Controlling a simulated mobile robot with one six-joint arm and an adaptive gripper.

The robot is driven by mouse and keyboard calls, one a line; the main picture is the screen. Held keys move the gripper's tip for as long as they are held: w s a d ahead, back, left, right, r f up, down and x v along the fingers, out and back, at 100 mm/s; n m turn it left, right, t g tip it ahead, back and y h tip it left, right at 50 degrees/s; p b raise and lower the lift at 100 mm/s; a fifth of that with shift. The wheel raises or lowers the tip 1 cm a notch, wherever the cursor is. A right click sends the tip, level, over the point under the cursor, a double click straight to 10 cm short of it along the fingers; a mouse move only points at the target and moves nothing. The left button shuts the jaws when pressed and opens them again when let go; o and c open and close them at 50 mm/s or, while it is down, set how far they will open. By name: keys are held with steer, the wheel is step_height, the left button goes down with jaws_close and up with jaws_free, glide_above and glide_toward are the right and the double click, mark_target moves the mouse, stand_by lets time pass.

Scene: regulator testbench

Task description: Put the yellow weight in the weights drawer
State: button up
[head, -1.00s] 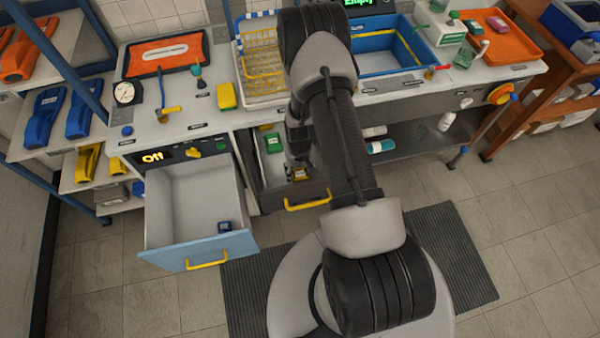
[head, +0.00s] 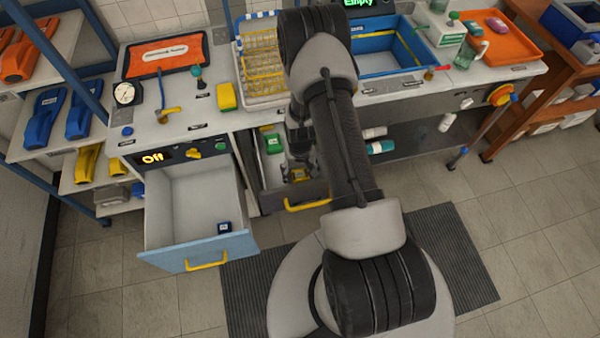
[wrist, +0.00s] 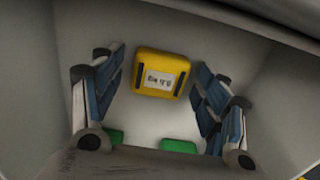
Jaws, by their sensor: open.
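The yellow weight (wrist: 161,74) lies label up on the pale floor of a drawer in the wrist view. In the head view it shows as a small yellow patch (head: 298,174) in the right open drawer (head: 318,192), partly hidden by my gripper. My gripper (wrist: 158,85) is open and reaches down into this drawer. In the wrist view its fingers stand apart on either side of the weight, with gaps to both, and nothing is held. I cannot tell which drawer is the weights drawer.
Green blocks (wrist: 180,146) lie in the same drawer near my gripper. The left drawer (head: 187,190) is pulled out, with a small dark blue block (head: 224,227) and much bare floor. A yellow block (head: 226,97) sits on the bench above, beside a wire basket (head: 262,70).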

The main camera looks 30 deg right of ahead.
step_height(320, 180, up, 12)
steer(key=p, duration=0.3)
step_height(320, 180, up, 14)
steer(key=t, duration=0.1)
glide_above(300, 174)
steer(key=w+a, duration=0.1)
steer(key=a, duration=0.2)
steer(key=s+a+r+n+t, duration=0.1)
steer(key=s+a+r, duration=0.1)
steer(key=r, duration=0.4)
steer(key=s+a+r+n, duration=0.1)
steer(key=s+a+r, duration=0.1)
steer(key=r, duration=0.5)
steer(key=s+a+r+t, duration=0.1)
steer(key=s+a+r, duration=0.1)
steer(key=s+r, duration=0.3)
steer(key=s+a+r+n+t, duration=0.1)
steer(key=s+a+r, duration=0.2)
steer(key=s+r, duration=0.3)
steer(key=s, duration=0.5)
steer(key=shift+s+a+r+t, duration=0.2)
steer(key=shift+r+t, duration=0.1)
